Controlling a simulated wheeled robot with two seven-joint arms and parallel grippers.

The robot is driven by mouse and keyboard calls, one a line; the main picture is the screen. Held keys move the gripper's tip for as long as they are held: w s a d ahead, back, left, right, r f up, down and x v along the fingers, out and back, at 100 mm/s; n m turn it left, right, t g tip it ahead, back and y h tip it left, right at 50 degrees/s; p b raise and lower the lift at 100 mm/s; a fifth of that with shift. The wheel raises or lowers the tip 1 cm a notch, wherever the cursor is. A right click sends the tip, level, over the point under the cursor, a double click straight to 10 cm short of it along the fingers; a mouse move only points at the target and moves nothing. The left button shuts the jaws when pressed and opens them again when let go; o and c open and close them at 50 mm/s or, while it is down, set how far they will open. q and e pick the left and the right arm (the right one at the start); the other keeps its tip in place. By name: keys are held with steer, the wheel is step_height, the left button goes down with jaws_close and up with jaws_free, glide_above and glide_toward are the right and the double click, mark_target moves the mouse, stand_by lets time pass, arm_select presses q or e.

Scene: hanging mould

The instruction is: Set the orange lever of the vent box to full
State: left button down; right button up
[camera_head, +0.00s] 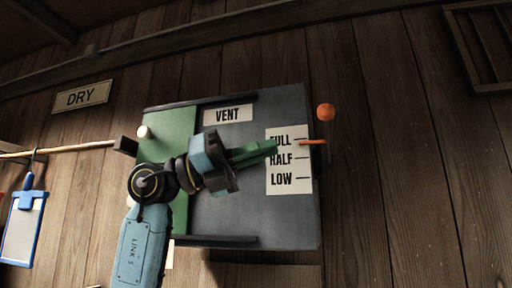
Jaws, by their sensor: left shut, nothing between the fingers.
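The vent box (230,215) is a grey, slightly tilted panel on the plank wall, with a VENT label at its top. A white scale card (289,188) at its right reads FULL, HALF and LOW from top to bottom. An orange pointer (315,142) at the card's right edge is about level with the FULL mark. An orange round knob (325,112) shows just above it, right of the box. My left gripper (274,147) is shut and empty, its green fingertips in front of the card between FULL and HALF, left of the pointer. My right gripper is not in view.
A green panel (175,129) covers the box's left part, between dark top and bottom rails (215,240). A DRY sign (83,97), a wooden rod (70,151) and a hanging blue-framed board (22,228) are at the left.

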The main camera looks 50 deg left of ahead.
arm_select(q)
steer(key=w+d+r+p, duration=0.3)
steer(key=w+d+r, duration=0.1)
steer(key=w+d, duration=0.1)
steer(key=shift+w+r, duration=0.4)
steer(key=shift+w, duration=0.2)
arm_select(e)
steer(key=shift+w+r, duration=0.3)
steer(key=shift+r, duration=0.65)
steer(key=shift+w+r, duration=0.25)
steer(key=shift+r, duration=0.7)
arm_select(q)
steer(key=shift+d, duration=0.1)
